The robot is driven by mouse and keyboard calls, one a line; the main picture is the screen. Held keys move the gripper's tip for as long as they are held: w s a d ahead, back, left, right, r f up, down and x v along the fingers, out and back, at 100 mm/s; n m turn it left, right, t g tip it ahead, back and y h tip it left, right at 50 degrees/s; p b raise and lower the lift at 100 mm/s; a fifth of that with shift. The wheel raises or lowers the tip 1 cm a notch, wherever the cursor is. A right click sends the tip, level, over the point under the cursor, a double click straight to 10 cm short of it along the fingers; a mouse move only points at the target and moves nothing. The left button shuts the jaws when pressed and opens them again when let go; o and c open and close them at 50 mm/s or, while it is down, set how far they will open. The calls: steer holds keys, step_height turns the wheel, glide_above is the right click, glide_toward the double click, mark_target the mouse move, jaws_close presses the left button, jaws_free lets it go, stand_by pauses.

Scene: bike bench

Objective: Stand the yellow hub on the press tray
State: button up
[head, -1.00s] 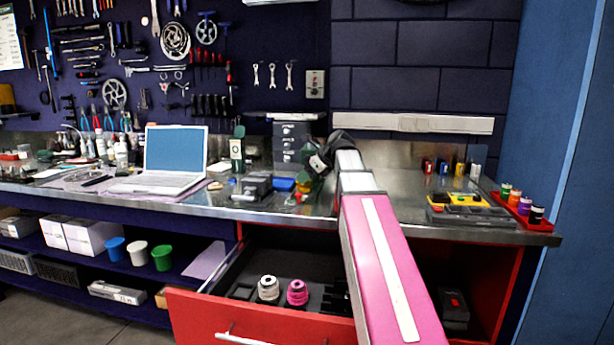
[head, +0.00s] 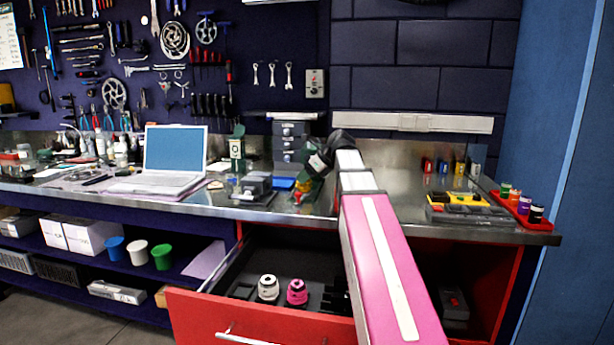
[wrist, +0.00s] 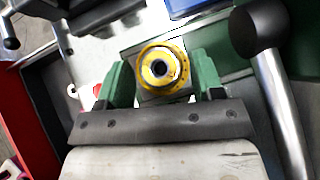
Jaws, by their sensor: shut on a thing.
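The yellow hub (wrist: 162,70) is in my gripper (wrist: 160,82), between its two green fingers, in the wrist view. Its round end with a dark central bore faces the camera. In the head view my gripper (head: 303,188) is low over the steel bench, left of my pink arm, and the hub is too small there to make out clearly. A lever with a black ball knob (wrist: 258,28) shows right of the hub in the wrist view. I cannot tell which surface is the press tray, or whether the hub touches anything below.
The red drawer (head: 260,325) is open below, holding a white hub (head: 268,288) and a pink hub (head: 297,292). A laptop (head: 173,155) stands left on the bench. A grey vise-like block (head: 255,187) and a blue box (head: 282,183) are close to my gripper. A red tray (head: 530,222) is far right.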

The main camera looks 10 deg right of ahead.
steer(key=shift+f, duration=0.5)
steer(key=o, duration=0.7)
steer(key=shift+v, duration=5.5)
